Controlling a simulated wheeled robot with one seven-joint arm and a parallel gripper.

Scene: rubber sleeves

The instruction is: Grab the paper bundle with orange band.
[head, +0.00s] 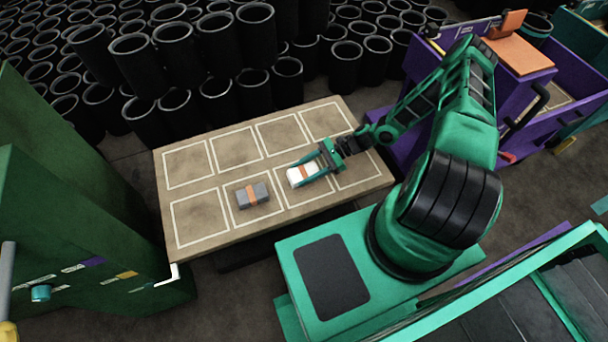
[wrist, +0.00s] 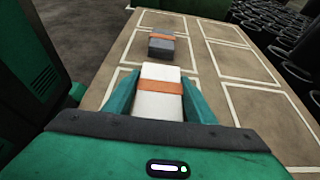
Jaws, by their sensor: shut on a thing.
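The white paper bundle with an orange band (head: 296,177) is at a marked square on the tan table (head: 183,238). It also shows in the wrist view, where the bundle (wrist: 158,105) stands between the two green fingers, its orange band across the far part. My gripper (head: 309,171) is shut on its sides. I cannot tell whether the bundle is lifted off the table. My gripper's fingers (wrist: 157,97) hide part of its sides.
A grey block with an orange band (head: 252,195) lies in the square to the left; it shows beyond the bundle in the wrist view (wrist: 161,45). The other marked squares look empty. Black tubes (head: 178,45) crowd behind the table. A green cabinet (head: 75,215) stands left, a purple cart (head: 535,90) right.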

